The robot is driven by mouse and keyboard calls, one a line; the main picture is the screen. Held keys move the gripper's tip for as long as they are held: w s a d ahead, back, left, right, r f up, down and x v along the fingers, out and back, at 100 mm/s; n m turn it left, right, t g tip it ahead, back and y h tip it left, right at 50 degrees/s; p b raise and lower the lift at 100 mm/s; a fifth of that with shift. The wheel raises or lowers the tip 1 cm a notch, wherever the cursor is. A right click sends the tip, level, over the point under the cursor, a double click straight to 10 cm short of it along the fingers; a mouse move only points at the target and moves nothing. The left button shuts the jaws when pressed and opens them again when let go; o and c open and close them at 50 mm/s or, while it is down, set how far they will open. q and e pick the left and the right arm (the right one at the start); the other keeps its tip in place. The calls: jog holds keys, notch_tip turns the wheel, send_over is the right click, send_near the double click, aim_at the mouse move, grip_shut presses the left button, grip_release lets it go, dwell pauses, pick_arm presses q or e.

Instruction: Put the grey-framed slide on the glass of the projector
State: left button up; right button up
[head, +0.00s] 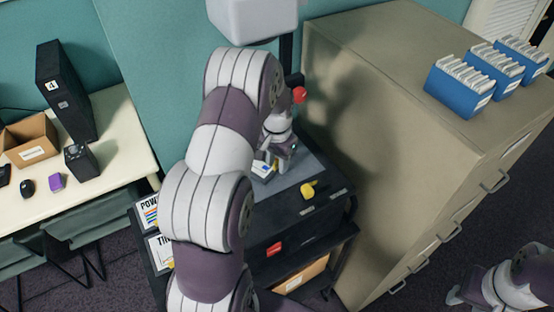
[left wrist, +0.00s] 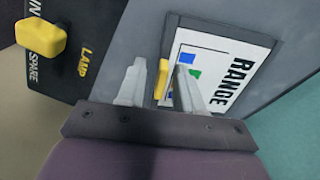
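The grey-framed slide (left wrist: 243,48) shows in the left wrist view as a white sheet reading "RANGE", with blue and green marks, a dark grey frame and a yellow tab (left wrist: 162,78). It lies on or just above the projector's grey glass (left wrist: 125,30); I cannot tell which. In the head view the slide (head: 262,167) is partly hidden by my left arm, over the left part of the glass (head: 290,184). My left gripper (left wrist: 160,82) has its fingers on either side of the tab, with small gaps showing. My right arm (head: 505,290) is at the lower right; its finger state is unclear.
A yellow knob (head: 308,189) sits on the projector's dark front panel, near "LAMP" and "SPARE". Two other slides (head: 150,214) (head: 160,253) are at the cart's left. The projector's post (head: 287,50) and a filing cabinet (head: 385,150) stand close by.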

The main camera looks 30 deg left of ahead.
pick_arm(q)
jog(key=shift+w+r, duration=0.1)
jog(key=shift+r, duration=0.1)
notch_tip(320, 180, up, 7)
jog(key=b, duration=0.3)
jog(key=s+d+f+t, duration=0.1)
jog(key=s+d, duration=1.3)
jog(key=s, duration=0.1)
jog(key=shift+f+n, duration=0.3)
jog(key=shift+n, duration=0.1)
